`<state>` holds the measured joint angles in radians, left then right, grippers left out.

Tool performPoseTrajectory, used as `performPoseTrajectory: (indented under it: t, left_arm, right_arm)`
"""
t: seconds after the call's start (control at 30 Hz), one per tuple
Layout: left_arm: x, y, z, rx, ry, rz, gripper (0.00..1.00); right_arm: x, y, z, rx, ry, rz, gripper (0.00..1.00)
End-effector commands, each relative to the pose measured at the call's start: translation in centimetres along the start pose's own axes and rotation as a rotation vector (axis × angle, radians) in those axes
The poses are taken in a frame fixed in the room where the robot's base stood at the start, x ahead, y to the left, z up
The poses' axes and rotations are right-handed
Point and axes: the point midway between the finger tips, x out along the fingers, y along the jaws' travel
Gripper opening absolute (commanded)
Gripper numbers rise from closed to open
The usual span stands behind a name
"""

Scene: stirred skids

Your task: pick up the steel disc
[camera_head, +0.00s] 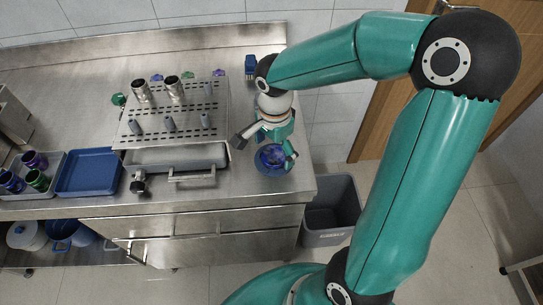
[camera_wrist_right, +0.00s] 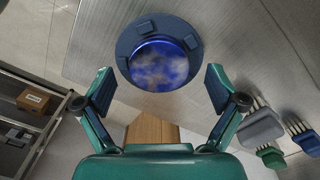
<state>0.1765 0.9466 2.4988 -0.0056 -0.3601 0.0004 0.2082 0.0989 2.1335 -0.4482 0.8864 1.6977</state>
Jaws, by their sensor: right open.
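A round, shiny disc with a mottled blue face, which I take to be the steel disc (camera_wrist_right: 158,64), lies inside a dark blue ring-shaped holder (camera_wrist_right: 128,42). In the head view the disc (camera_head: 271,157) and holder sit at the right front corner of the steel bench. My right gripper (camera_wrist_right: 159,88) is open and empty. In the wrist view its fingers stand apart on either side of the holder's near part, and I see no contact. The right gripper (camera_head: 266,149) also shows over the holder in the head view, partly covering it. My left gripper is not in view.
A perforated rack (camera_head: 185,112) with metal cylinders and pegs stands left of the holder. A blue tray (camera_head: 90,172) and a tray of coloured cups (camera_head: 60,160) lie farther left. A grey bin (camera_head: 333,215) stands beside the bench. Brushes (camera_wrist_right: 262,128) show in the wrist view.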

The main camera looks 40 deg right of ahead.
Motion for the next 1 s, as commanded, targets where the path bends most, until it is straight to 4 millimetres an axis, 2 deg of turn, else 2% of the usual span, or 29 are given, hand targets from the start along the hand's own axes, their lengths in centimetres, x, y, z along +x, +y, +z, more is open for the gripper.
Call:
performPoseTrajectory:
  t: [0.1,0.33,0.77,1.0]
  left_arm:
    - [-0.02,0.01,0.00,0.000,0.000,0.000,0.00]
    - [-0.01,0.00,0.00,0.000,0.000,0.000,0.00]
    - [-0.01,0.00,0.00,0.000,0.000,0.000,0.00]
    - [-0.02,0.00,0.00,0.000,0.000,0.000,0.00]
  right_arm:
    - [0.81,0.03,-0.01,0.001,-0.001,0.000,0.95]
    - [0.88,0.01,-0.02,0.001,-0.001,-0.001,0.93]
    - [0.85,-0.01,-0.03,0.001,0.000,-0.002,0.21]
    - [0.78,-0.04,-0.03,0.001,0.000,-0.003,0.20]
